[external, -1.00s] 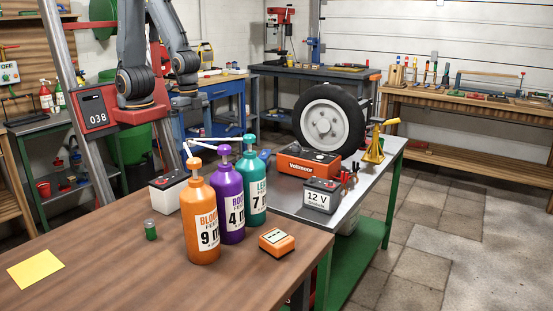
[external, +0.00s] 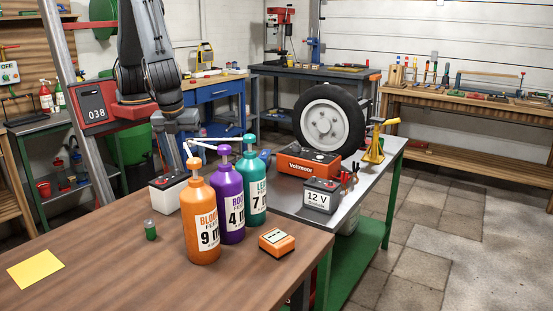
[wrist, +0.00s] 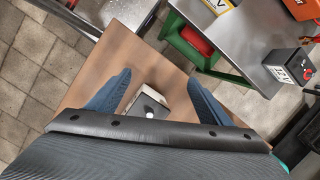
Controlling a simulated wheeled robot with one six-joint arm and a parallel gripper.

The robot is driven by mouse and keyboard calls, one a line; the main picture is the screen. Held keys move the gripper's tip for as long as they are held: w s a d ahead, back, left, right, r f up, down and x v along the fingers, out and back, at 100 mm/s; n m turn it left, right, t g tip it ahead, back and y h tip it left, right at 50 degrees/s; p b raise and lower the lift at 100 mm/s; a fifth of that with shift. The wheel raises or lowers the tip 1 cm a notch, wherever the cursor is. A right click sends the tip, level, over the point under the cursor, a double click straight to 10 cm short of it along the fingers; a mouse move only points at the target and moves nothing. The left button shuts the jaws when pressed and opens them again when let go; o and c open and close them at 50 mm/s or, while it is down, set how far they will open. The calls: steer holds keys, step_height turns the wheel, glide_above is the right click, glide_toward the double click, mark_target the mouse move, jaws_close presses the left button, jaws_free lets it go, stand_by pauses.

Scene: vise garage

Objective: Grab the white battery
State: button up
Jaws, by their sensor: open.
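The white battery (external: 166,192) has a white body, a dark top and a red terminal. In the wrist view a small white and dark box (wrist: 149,103), apparently this battery, shows between the two blue fingers (wrist: 160,77). The fingers are apart and hold nothing. The hand's edge hides the box's lower part.
Orange (external: 201,220), purple (external: 228,205) and teal (external: 252,190) pump bottles stand close right of the battery. A 12 V battery (external: 320,196) sits on the metal table. The brown table's left front is mostly clear.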

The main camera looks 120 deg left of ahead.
mark_target(168, 179)
steer(key=w+d+m, duration=0.1)
steer(key=d+m, duration=0.1)
steer(key=d, duration=0.1)
steer(key=d+m+y, duration=0.1)
steer(key=d+m, duration=0.1)
steer(key=d, duration=0.1)
steer(key=w+d+f+m, duration=0.1)
steer(key=d, duration=0.3)
steer(key=shift+w+f+m+t+y+p, duration=0.1)
steer(key=shift+w+m+t+y+p, duration=0.2)
steer(key=shift+m+t+p, duration=0.1)
steer(key=shift+s+a+p+x, duration=0.15)
steer(key=shift+p+x, duration=0.5)
steer(key=shift+x, duration=1.3)
steer(key=shift+s+a+p+x, duration=0.15)
steer(key=shift+p+x, duration=0.45)
steer(key=shift+x, duration=1.3)
steer(key=shift+d, duration=0.15)
steer(key=shift+c, duration=0.2)
jaws_close()
